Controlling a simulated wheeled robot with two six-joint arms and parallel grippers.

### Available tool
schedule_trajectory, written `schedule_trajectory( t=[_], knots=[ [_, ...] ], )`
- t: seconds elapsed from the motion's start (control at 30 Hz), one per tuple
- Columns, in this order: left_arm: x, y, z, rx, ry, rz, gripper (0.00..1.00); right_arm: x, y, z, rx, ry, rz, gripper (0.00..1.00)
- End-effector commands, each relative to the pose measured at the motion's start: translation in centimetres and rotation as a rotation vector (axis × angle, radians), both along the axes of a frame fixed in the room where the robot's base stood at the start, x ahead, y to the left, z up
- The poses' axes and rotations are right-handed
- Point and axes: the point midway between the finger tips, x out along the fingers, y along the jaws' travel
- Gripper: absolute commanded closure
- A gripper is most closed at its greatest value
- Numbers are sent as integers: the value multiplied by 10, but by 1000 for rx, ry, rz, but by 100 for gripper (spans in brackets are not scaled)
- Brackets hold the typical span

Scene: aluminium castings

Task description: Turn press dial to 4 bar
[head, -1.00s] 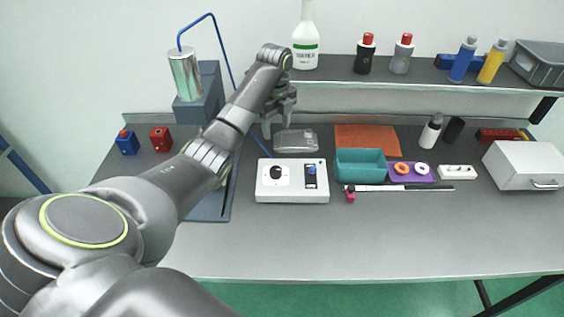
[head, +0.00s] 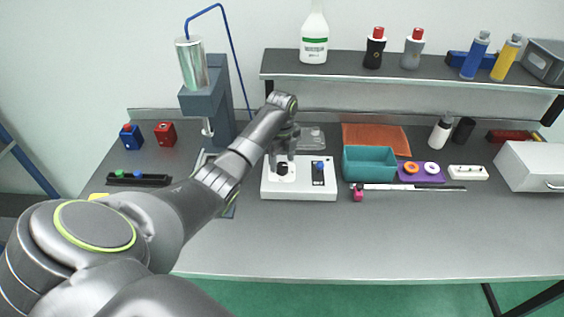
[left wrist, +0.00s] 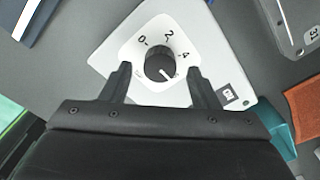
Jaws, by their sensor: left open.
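The press control box (head: 325,190) is a white box on the bench with a black dial (head: 283,170) on its left and a blue button (head: 320,165) on its right. In the left wrist view the dial (left wrist: 158,62) shows marks 0, 2 and 4. Its white pointer line points to the lower right, past the 4 mark. My left gripper (head: 281,161) is over the dial. In the left wrist view its open fingers (left wrist: 159,69) are on either side of the dial, apart from it. My right gripper is not in view.
The press (head: 205,100) stands behind left. A teal bin (head: 370,163) and a purple holder (head: 420,178) with rings are to the right of the box. The bench front is clear.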

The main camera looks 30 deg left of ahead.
Motion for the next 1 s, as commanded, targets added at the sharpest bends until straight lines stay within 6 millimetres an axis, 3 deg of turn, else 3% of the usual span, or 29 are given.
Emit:
schedule_trajectory(
  t=[0.2,0.5,0.83,1.0],
  knots=[
    [0,0,-19,0,1,1,45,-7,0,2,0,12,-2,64],
    [0,0,-21,1,0,0,45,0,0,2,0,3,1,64],
    [0,0,-21,1,0,0,87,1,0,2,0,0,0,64],
    [0,0,-20,1,0,5,89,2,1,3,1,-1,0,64]
  ],
)
